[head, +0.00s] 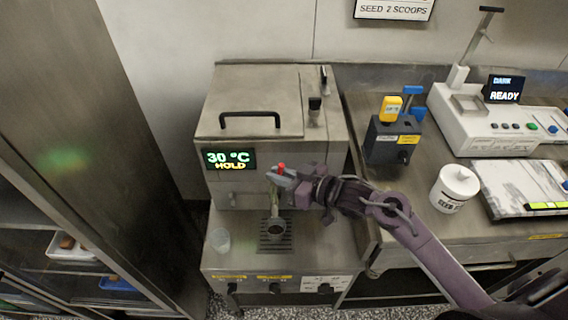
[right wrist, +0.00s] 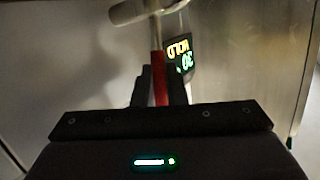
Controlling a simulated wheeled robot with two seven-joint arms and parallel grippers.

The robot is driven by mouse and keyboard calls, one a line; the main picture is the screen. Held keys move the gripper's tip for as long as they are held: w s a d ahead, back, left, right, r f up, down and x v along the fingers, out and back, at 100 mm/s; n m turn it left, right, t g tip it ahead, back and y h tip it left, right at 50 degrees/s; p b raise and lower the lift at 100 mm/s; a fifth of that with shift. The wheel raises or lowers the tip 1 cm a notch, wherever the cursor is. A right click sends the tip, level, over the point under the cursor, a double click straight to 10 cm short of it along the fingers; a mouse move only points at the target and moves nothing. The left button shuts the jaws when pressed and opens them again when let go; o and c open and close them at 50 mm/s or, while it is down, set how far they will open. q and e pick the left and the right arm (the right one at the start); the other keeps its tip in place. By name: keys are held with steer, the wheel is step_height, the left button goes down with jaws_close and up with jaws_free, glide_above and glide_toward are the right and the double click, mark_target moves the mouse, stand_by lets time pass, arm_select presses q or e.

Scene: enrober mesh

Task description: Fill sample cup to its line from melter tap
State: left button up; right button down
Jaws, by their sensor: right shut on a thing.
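The melter (head: 250,135) is a steel box with a lid and a display reading 30 °C HOLD. Its tap (head: 275,205) comes down at the front over a drip grate (head: 268,246). In the right wrist view, the red handle (right wrist: 159,80) stands between the two fingers. My left gripper is not in view.
A clear cup (head: 220,240) stands left of the grate. A steel cabinet (head: 90,130) stands at left.

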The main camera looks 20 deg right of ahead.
steer(key=shift+w+a+r+n+g+h+p, duration=0.25)
steer(key=shift+a+r+h+p, duration=0.25)
steer(key=shift+p, duration=0.5)
steer(key=shift+a+f+h+p, duration=0.15)
steer(key=shift+f+h+p, duration=0.15)
steer(key=shift+p, duration=0.05)
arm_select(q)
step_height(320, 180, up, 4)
arm_select(e)
steer(key=shift+f+n+g, duration=0.1)
steer(key=shift+n+g, duration=0.15)
steer(key=c, duration=1.5)
jaws_free()
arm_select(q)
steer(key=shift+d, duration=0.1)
